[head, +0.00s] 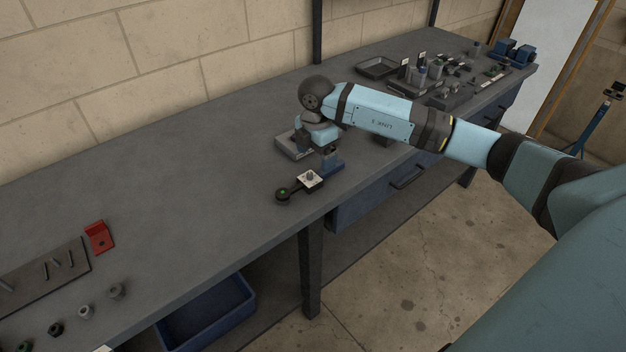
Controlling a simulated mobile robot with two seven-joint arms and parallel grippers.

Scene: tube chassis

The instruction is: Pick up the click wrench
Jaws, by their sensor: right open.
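I cannot clearly pick out a click wrench; it may be hidden under or behind my right gripper. My right gripper (318,151) points down over the middle of the bench, with the arm coming in from the right. It is open. It hangs between a small grey tray (287,148) on its left and a blue block (333,168) near the bench's front edge. Whether its fingers touch either one is too small to tell. A dark round piece with a green centre (282,194) lies in front, beside a white plate with a grey knob (310,179). My left gripper is out of view.
The grey workbench (180,200) has a wide clear stretch at left. A red bracket (99,237), a dark board with pins (45,272) and several nuts lie at near left. An empty tray (377,68) and crowded small parts stand at the far right. A blue bin (215,318) sits below.

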